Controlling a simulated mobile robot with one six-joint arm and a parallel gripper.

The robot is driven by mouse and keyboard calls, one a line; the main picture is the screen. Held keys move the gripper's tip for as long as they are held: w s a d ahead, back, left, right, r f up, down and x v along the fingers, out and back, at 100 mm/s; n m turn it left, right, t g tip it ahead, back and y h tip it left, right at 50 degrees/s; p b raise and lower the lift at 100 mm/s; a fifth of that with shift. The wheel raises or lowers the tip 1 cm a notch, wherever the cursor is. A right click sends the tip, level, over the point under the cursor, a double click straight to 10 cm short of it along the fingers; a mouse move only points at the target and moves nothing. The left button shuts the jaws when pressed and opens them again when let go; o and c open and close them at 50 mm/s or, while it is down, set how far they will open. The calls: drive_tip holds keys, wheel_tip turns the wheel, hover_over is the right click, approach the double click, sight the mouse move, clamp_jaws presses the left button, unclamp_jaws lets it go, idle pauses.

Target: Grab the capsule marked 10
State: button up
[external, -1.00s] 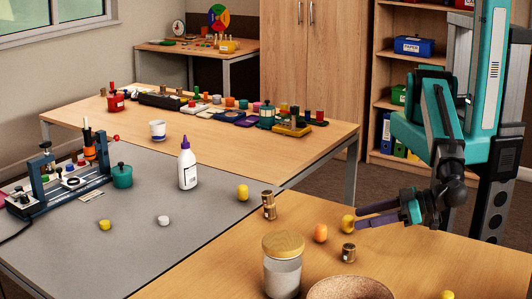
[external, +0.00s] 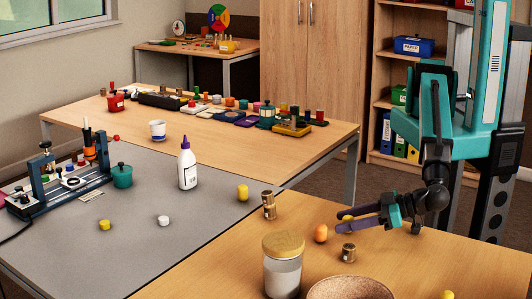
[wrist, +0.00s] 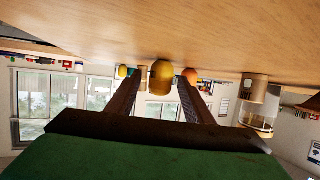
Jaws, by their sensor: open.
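Several small capsules are in view; no number is legible on any. A yellow capsule (external: 347,218) on the near wooden table is partly hidden by my gripper (external: 341,222) in the external view. My gripper is open and level, just above the table. In the wrist view, a yellow capsule (wrist: 161,78) shows between the fingertips, with a gap on each side. An orange capsule (external: 320,233) lies just beyond the fingertips; it also shows at the right fingertip in the wrist view (wrist: 191,75).
A brass cylinder (external: 348,254) stands close below the fingers, another (external: 268,206) farther left. A lidded jar (external: 283,273) and a bowl (external: 350,288) are at the front. Other capsules are yellow (external: 242,193), yellow (external: 105,225), white (external: 163,221) and yellow (external: 447,295).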

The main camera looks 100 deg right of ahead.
drive_tip(key=shift+c, duration=0.4)
drive_tip(key=c, duration=1)
drive_tip(key=shift+c, duration=0.2)
drive_tip(key=shift+r, duration=0.1)
